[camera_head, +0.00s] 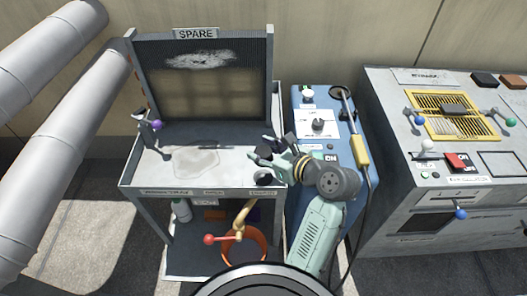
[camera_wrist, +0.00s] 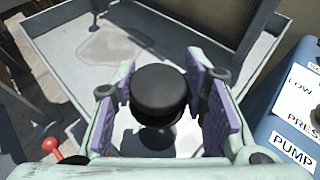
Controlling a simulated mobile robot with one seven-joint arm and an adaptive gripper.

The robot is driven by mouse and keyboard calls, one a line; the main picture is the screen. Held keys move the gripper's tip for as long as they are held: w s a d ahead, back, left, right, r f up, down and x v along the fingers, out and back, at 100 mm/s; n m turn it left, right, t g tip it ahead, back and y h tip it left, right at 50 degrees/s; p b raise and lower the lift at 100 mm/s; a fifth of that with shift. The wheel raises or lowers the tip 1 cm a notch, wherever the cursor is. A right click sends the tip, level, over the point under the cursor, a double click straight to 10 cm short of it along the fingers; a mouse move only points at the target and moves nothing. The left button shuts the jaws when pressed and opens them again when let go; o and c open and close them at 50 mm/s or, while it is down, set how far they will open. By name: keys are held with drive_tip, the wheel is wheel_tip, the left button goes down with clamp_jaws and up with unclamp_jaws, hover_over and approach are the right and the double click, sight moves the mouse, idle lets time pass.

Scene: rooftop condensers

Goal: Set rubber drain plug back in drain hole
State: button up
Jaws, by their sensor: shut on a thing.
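The rubber drain plug (camera_wrist: 160,88) is black and round with a flat wide top. My gripper (camera_wrist: 162,100) is shut on it, between two purple-padded fingers in the wrist view. In the head view my gripper (camera_head: 268,156) is over the right front part of the grey tray (camera_head: 225,180). The plug looks raised above the tray floor and roughly upright. A dark round patch (camera_wrist: 158,138) shows on the tray floor just below it in the wrist view; I cannot tell whether it is the drain hole or a shadow. The hole is not clearly seen.
A pale wet stain (camera_head: 195,163) lies on the tray. A valve with a purple knob (camera_head: 156,125) is at its left edge. The blue pump unit (camera_head: 335,185) stands close on the right. A grey control cabinet (camera_head: 395,180) is farther right. An orange bucket (camera_head: 243,247) sits below.

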drive_tip(key=b, duration=0.7)
hover_over(259, 175)
drive_tip(key=d, duration=0.1)
drive_tip(key=shift+s+d+f, duration=0.1)
drive_tip(key=shift+s+f, duration=0.1)
drive_tip(key=shift+f, duration=1)
drive_tip(key=shift+s+f, duration=0.2)
drive_tip(key=shift+f, duration=0.95)
drive_tip(key=shift+f+p, duration=0.25)
drive_tip(key=shift+p, duration=0.2)
drive_tip(key=shift+s+f, duration=0.1)
drive_tip(key=shift+f, duration=1.45)
drive_tip(key=shift+s+d+f+p, duration=0.15)
drive_tip(key=shift+f+p, duration=0.5)
drive_tip(key=shift+f, duration=0.1)
drive_tip(key=shift+s+d+f+p, duration=0.1)
drive_tip(key=shift+s+f+p, duration=0.05)
drive_tip(key=shift+f+p, duration=0.5)
drive_tip(key=o, duration=1.1)
drive_tip(key=shift+o, duration=1.1)
drive_tip(key=shift+s+d+r, duration=0.2)
drive_tip(key=shift+t, duration=0.3)
drive_tip(key=s+d+r, duration=0.2)
drive_tip(key=r, duration=0.1)
drive_tip(key=s+d+r, duration=0.2)
drive_tip(key=d, duration=0.1)
drive_tip(key=shift+s+r, duration=0.4)
